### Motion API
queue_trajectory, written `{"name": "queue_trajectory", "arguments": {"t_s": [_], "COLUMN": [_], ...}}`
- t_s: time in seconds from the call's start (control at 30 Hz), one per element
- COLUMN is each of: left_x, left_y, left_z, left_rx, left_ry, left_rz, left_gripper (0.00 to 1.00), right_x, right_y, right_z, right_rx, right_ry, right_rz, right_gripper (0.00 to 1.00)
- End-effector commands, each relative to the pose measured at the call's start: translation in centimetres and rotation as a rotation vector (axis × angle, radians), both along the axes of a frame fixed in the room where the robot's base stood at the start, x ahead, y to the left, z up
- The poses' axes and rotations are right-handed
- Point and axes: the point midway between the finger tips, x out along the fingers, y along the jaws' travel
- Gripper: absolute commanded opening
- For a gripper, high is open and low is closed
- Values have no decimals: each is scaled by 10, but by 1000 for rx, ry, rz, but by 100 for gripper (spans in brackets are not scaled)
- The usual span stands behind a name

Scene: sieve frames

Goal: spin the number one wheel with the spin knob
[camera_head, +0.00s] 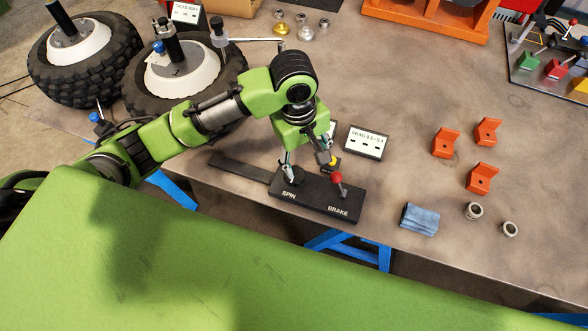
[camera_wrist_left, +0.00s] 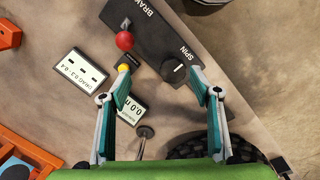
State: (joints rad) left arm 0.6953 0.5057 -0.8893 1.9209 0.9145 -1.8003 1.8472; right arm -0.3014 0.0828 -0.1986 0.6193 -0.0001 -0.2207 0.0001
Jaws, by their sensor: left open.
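A black control panel (camera_head: 317,199) lies at the table's front edge, marked SPIN and BRAKE. The dark spin knob (camera_wrist_left: 174,70) shows in the left wrist view beside the word SPIN; in the head view my gripper largely hides it. My left gripper (camera_head: 312,168) is open above the panel's SPIN end. In the wrist view its fingers (camera_wrist_left: 160,78) stand apart, with the knob between their tips and nearer the right-hand one. Two black-tyred wheels with white hubs, a nearer one (camera_head: 184,76) and a farther one (camera_head: 80,55), are at the left. I cannot tell which is number one.
A red-balled brake lever (camera_head: 337,178) stands close to the gripper, with a yellow knob (camera_wrist_left: 124,68) near one fingertip. A drag display (camera_head: 365,142) is behind the panel.

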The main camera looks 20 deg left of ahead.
Motion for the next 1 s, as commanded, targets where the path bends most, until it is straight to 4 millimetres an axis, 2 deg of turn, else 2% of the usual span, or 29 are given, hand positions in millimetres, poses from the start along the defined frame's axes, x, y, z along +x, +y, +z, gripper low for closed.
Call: {"name": "queue_trajectory", "arguments": {"t_s": [0.03,0.1,0.2,0.37,0.57,0.8,1.0], "left_x": [7,11,15,17,16,16,17], "left_y": [11,22,32,37,37,37,36], "left_z": [10,18,25,20,-13,-65,-96], "left_rx": [34,67,96,109,109,108,106], "left_ry": [9,30,48,59,60,59,56], "left_rz": [64,148,230,276,275,274,271], "left_gripper": [57,57,57,57,57,57,57], "right_x": [0,1,1,1,1,2,2], "right_y": [1,1,3,6,6,6,5], "right_z": [0,1,0,2,8,15,18], "right_rx": [1,1,3,7,8,7,7], "right_ry": [-1,-1,-1,-3,-2,-4,-4], "right_rz": [0,0,0,1,1,1,1], "right_gripper": [0,0,0,0,0,0,0]}}
